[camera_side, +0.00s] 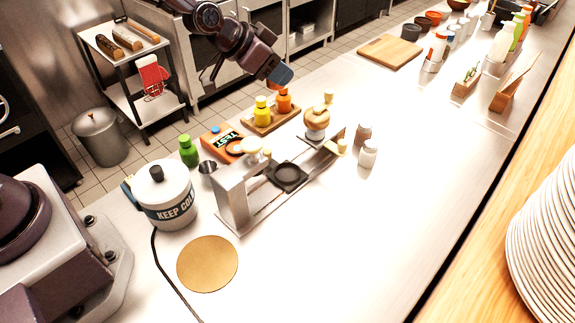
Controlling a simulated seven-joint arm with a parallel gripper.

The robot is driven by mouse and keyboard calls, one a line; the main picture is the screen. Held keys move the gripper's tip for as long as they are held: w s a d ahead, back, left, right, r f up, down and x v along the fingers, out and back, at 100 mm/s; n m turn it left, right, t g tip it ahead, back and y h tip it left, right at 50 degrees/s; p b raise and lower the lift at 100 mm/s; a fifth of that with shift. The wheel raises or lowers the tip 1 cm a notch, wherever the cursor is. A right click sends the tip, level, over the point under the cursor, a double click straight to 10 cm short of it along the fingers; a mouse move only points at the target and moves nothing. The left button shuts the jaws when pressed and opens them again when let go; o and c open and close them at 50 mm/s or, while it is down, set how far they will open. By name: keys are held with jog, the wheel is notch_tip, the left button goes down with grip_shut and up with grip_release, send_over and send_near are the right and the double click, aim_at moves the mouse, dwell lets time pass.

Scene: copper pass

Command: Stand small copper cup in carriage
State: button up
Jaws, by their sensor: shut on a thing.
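My gripper (281,77) is high in the upper middle, above and behind the two bottles on a small wooden tray. I cannot pick out the small copper cup with certainty. A black square holder with a round recess, which looks like the carriage (287,176), sits low on a metal rail device (238,203) in the middle of the counter. No cup shows in it. My gripper is well apart from it, farther back.
A yellow bottle (262,113) and an orange bottle (284,104) stand near my gripper. A rounded tan piece (317,120) rises at the device's far end. A white "KEEP COLD" pot (165,197), green bottle (188,151) and two shakers (368,154) flank the device.

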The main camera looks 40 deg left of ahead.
aim_at(287, 175)
jog(key=s+d+m+g+h, duration=0.55)
jog(key=d+m+g, duration=0.25)
jog(key=m, duration=0.6)
jog(key=shift+h, duration=0.25)
jog(key=f, duration=1.6)
jog(key=shift+w, duration=0.25)
jog(key=shift+f, duration=0.1)
jog(key=o, duration=1)
